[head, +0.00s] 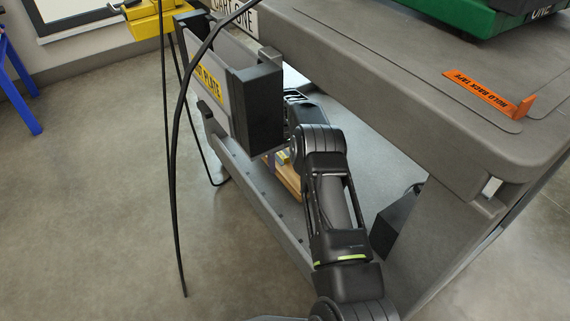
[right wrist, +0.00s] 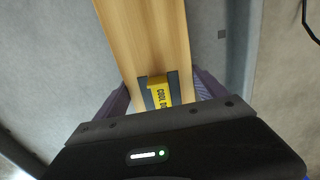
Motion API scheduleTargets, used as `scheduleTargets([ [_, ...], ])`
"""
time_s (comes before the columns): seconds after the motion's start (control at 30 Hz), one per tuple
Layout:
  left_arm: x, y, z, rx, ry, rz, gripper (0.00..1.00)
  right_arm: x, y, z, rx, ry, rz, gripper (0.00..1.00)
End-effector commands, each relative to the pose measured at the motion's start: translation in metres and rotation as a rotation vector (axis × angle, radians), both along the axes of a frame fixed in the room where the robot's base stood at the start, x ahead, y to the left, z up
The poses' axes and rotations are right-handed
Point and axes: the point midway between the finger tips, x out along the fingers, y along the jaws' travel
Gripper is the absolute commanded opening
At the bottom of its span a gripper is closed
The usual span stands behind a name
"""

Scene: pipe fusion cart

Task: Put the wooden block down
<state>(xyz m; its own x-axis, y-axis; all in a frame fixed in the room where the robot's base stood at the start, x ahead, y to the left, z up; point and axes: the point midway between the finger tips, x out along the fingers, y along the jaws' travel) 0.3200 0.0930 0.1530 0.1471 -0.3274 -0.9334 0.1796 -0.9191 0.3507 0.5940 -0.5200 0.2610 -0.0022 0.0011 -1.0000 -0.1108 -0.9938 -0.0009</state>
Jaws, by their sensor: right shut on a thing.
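The wooden block (right wrist: 148,40) is long and pale, with a dark band and a yellow label (right wrist: 159,92) reading "COOL D…"; the rest of the label is cut off. My right gripper (right wrist: 162,92) is shut on it, with a purple-grey finger on each side. In the head view a small part of the block (head: 287,178) shows below the cart top, behind my right arm, low over the lower shelf. The gripper itself is mostly hidden there. I cannot tell whether the block touches the shelf. My left gripper is out of view.
A dark holder with a "PLATE" label (head: 255,110) hangs at the cart's end, close to the arm. A black cable (head: 175,170) hangs left of it. A dark box (head: 397,222) stands on the shelf to the right.

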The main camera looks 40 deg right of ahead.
Motion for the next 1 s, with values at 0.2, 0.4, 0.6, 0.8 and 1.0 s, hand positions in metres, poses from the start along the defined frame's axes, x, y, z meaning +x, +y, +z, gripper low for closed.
scheduleTargets([
  [0.2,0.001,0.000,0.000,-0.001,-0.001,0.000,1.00,0.001,-0.001,-0.001,-0.001,-0.004,0.000,0.09],
  [0.4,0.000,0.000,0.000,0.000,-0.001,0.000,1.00,0.001,0.000,-0.003,-0.001,-0.004,0.000,0.09],
  [0.6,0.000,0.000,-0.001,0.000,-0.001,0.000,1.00,0.001,-0.001,-0.009,-0.001,-0.004,0.000,0.09],
  [0.8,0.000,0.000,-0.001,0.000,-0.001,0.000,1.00,0.002,-0.001,-0.013,-0.003,-0.005,0.000,0.09],
  [1.0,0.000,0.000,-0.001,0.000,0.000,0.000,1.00,0.001,0.000,-0.014,-0.001,-0.002,0.000,0.93],
])
